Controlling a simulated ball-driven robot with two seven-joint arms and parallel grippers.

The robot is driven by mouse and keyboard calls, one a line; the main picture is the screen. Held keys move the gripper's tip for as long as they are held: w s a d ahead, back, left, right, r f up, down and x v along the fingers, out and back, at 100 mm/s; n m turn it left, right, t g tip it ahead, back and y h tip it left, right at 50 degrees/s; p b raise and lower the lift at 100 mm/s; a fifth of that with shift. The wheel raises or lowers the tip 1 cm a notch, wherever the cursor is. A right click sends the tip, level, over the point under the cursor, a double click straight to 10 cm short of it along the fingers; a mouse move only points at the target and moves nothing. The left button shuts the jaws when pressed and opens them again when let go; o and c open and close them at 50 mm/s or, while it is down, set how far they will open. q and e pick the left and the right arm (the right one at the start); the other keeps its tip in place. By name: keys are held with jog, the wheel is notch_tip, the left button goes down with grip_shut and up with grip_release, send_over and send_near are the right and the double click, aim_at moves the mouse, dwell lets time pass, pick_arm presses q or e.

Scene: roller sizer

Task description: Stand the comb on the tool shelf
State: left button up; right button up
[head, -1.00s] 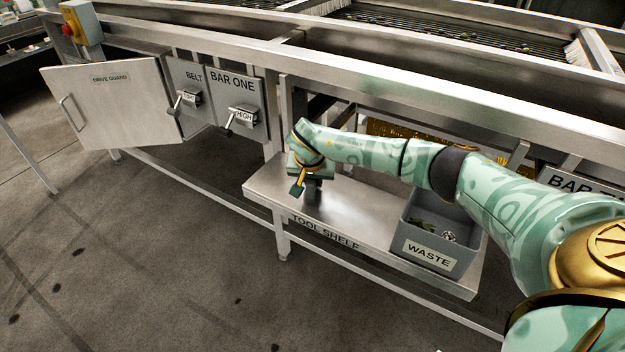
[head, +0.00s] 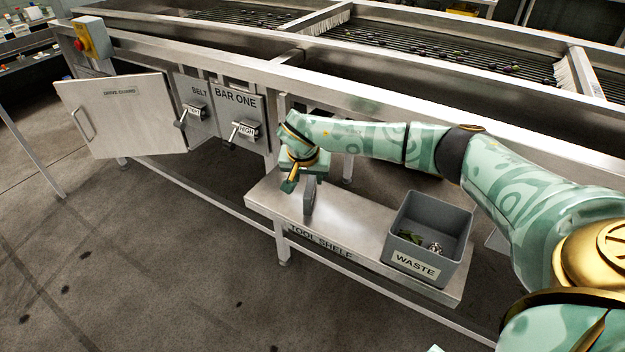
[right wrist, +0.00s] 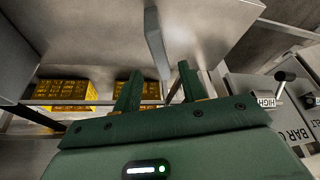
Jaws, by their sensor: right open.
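The comb (head: 309,196) is a flat grey piece standing on edge on the tool shelf (head: 345,216), towards the shelf's left end. My right gripper (head: 297,184) is beside its upper part, and the wrist hides some of that area. In the right wrist view the comb (right wrist: 155,42) shows as a narrow grey upright slab. It lies ahead of and between the two green fingers (right wrist: 158,85), which are spread apart with a gap around it. I see no finger pressed on it. My left gripper is not in view.
A grey waste bin (head: 428,212) with some scraps stands on the shelf's right part. Bare shelf lies between comb and bin. The machine frame (head: 260,72) runs above and behind. Levers (head: 244,129) and an open drive guard door (head: 122,118) are to the left.

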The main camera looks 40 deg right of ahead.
jog(key=shift+p+v, duration=0.3)
jog(key=shift+v, duration=0.75)
jog(key=shift+f, duration=0.1)
